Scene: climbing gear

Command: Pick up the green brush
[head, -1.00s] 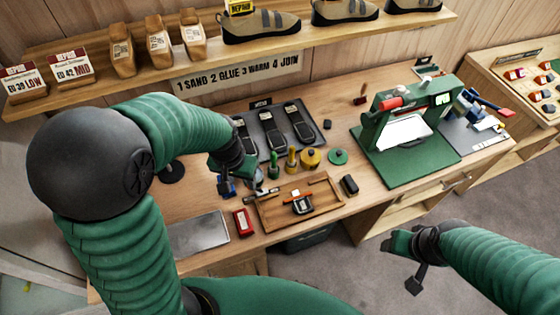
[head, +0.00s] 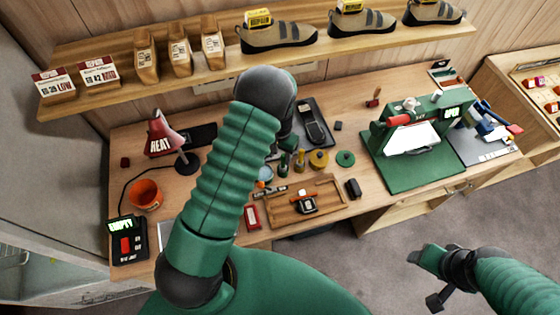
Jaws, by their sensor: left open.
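A small dark green upright piece (head: 283,166), which may be the green brush, stands on the workbench beside a similar yellow piece (head: 299,162). It is too small for me to be sure. My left gripper (head: 284,145) is open, just behind and above the green piece, and partly hidden by my own arm. I cannot tell whether they touch. My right gripper (head: 434,277) hangs over the floor at the lower right, away from the bench. Its jaw opening is unclear.
A wooden tray (head: 333,212) lies at the bench front. A yellow round piece (head: 319,159) and a green disc (head: 345,159) lie right of the brush area. A green press (head: 412,140) stands at right. A red lamp (head: 162,141) and orange pot (head: 145,194) are at left.

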